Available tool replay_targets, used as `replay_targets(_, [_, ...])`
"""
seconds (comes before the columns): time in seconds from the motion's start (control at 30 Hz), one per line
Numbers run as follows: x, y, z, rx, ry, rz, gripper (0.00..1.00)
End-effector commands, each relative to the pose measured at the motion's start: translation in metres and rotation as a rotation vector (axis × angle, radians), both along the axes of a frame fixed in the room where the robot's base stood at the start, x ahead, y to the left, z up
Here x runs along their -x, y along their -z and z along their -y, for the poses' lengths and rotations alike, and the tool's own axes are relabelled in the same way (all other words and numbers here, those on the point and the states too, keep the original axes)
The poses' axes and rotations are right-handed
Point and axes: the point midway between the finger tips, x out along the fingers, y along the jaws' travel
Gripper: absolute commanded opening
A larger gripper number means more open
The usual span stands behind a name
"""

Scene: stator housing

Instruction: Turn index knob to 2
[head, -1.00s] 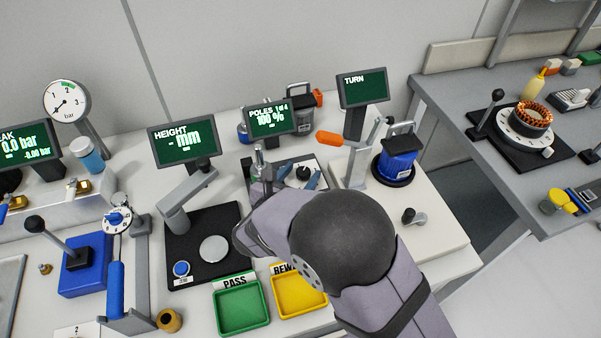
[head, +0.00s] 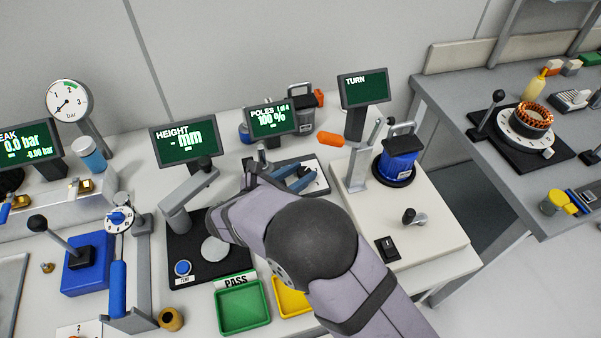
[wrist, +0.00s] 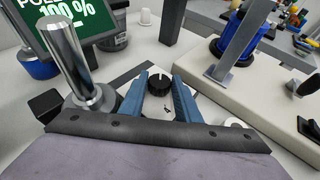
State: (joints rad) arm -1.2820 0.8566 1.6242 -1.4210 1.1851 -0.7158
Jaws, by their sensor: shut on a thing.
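The black index knob (wrist: 158,83) sits on a white plate (wrist: 125,78) in the wrist view. The blue fingers of my gripper (wrist: 159,82) stand on either side of it and are shut on it. In the head view my gripper (head: 296,177) is at the poles station, and my arm covers part of that station. The knob cannot be made out there. The poles screen (head: 271,119) reads "POLES 1 of 4" and 100 %. The knob's exact setting is too small to read.
A metal post (wrist: 66,55) stands close to the left of my fingers in the wrist view. The green PASS tray (head: 243,305) and height station (head: 213,247) are near my arm.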

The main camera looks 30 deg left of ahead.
Motion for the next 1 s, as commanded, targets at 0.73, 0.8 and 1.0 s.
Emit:
replay_targets(0.73, [0.0002,-0.0009,-0.0012,-0.001,0.008,0.0,0.48])
replay_targets(0.8, [0.0002,-0.0008,-0.0013,0.0,0.007,0.0,0.48])
replay_targets(1.0, [-0.0002,-0.0009,-0.0004,0.0,-0.016,0.001,0.48])
